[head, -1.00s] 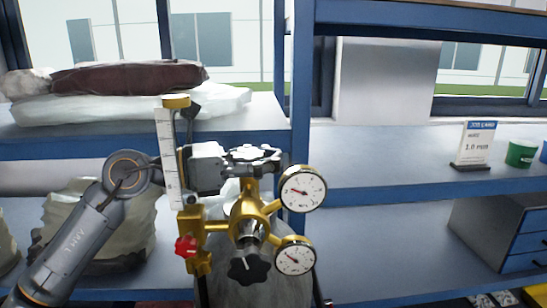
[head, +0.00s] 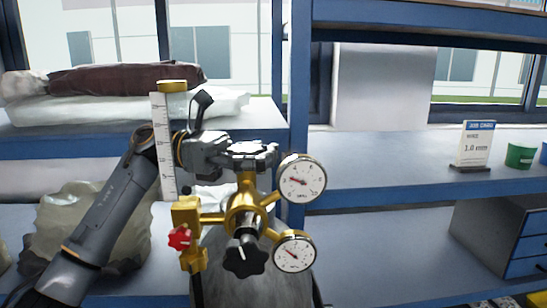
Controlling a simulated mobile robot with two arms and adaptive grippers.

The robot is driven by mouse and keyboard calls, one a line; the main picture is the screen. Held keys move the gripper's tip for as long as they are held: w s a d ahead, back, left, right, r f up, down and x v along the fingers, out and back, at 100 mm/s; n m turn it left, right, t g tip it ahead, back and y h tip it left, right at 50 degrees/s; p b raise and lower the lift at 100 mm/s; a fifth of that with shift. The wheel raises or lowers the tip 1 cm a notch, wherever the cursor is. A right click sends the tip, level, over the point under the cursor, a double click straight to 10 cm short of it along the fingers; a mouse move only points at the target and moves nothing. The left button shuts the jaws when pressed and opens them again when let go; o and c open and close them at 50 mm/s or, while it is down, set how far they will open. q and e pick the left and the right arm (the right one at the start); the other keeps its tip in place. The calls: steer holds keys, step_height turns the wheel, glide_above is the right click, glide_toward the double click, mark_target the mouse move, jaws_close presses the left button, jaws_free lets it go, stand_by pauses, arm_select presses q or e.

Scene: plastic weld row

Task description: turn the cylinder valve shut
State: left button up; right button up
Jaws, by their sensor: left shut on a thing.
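My left gripper (head: 252,155) is shut at the top of the brass valve stem, on the cylinder valve; the gripped part is mostly hidden by the fingers. Below it is the brass regulator (head: 243,213) with two round gauges, an upper gauge (head: 302,178) and a lower gauge (head: 294,253). A black knob (head: 245,257) faces me and a small red knob (head: 179,238) sits at the left. The grey gas cylinder (head: 270,283) stands underneath, partly hidden by the regulator. My right gripper is out of view.
A white scaled flow tube (head: 163,145) with a yellow cap rises close beside my left wrist. Blue shelving (head: 400,196) stands behind, with a job card (head: 474,145) and a green cup (head: 520,155) at right. Sacks (head: 125,78) lie on the left shelf.

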arm_select(q)
steer(key=shift+s+a+r+m+g+y+p, duration=0.15)
steer(key=shift+m+g+y+p, duration=0.2)
steer(key=shift+m+g, duration=0.3)
steer(key=shift+s+a+r+m+g+y+p, duration=0.15)
steer(key=shift+m+g+y, duration=0.3)
steer(key=shift+g, duration=0.4)
steer(key=shift+f, duration=0.1)
steer(key=shift+c, duration=0.2)
steer(key=o, duration=1.2)
steer(key=shift+o, duration=0.4)
steer(key=shift+w+a+f, duration=0.1)
steer(key=shift+a+f, duration=0.05)
steer(key=shift+r, duration=0.4)
step_height(320, 180, up, 9)
steer(key=shift+r, duration=0.15)
